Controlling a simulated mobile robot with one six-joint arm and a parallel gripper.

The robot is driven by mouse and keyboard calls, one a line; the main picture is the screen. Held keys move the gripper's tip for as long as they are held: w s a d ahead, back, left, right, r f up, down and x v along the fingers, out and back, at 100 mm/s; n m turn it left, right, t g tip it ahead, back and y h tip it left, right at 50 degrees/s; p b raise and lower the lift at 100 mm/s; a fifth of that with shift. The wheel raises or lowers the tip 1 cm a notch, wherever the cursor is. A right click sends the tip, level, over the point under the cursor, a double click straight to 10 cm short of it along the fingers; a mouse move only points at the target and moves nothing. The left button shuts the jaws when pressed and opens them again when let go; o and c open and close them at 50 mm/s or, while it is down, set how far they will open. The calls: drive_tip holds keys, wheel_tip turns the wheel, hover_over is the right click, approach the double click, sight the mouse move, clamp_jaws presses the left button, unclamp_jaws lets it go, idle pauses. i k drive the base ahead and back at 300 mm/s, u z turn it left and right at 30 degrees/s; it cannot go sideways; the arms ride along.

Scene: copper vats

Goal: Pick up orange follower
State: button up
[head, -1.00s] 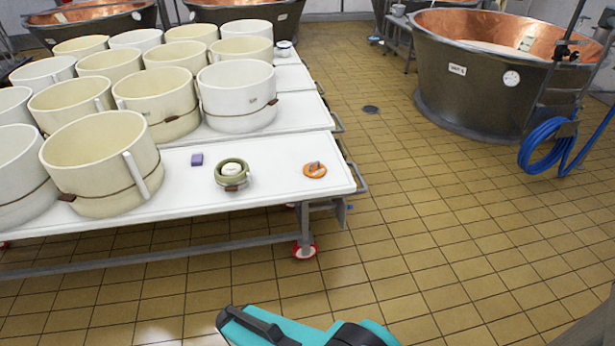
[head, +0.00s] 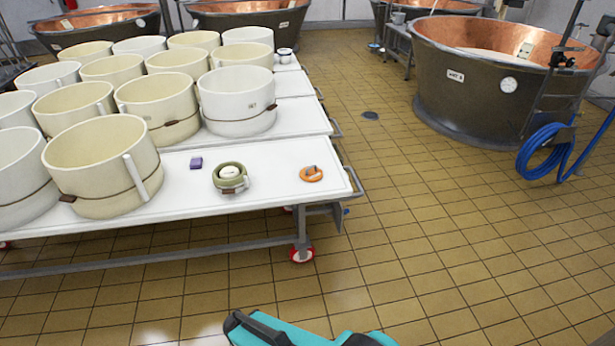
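A small orange follower (head: 311,174) lies on the white table top (head: 270,192), near its right front corner. It looks like a flat round piece with a raised part on top. At the bottom edge of the head view a teal and black part of my own arm shows. My gripper's fingers are not visible, and nothing of mine touches the follower.
Several cream tubs (head: 104,160) fill the table's left and back. Copper vats (head: 490,85) and a blue hose (head: 543,150) stand right. The tiled floor in front is clear.

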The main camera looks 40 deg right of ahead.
sight(313, 173)
drive_tip(key=z, duration=0.1)
drive_tip(key=i, duration=0.95)
drive_tip(key=u, duration=0.05)
